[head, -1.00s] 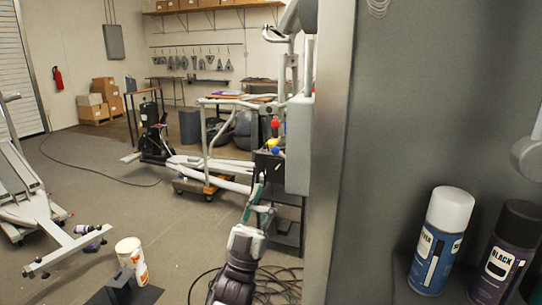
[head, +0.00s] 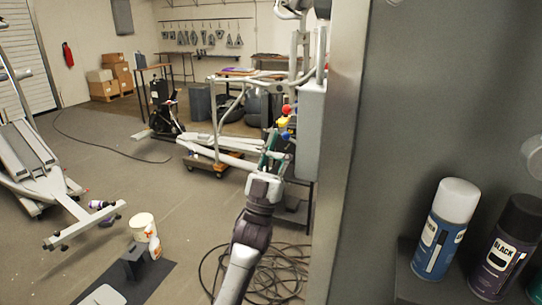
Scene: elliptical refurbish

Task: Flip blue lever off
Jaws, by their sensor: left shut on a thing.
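A grey control box (head: 310,130) stands at the centre right, beside a metal pillar. On its left side are small coloured lever knobs: a red one (head: 287,109), a yellow one (head: 283,122) and a blue one (head: 285,134), the lowest. My left arm comes up from the bottom. Its left gripper (head: 277,146), with green fingers, is at the blue lever and is shut on it; the contact itself is small and partly hidden by the fingers. My right gripper is not in view.
Cables (head: 280,270) lie on the floor below.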

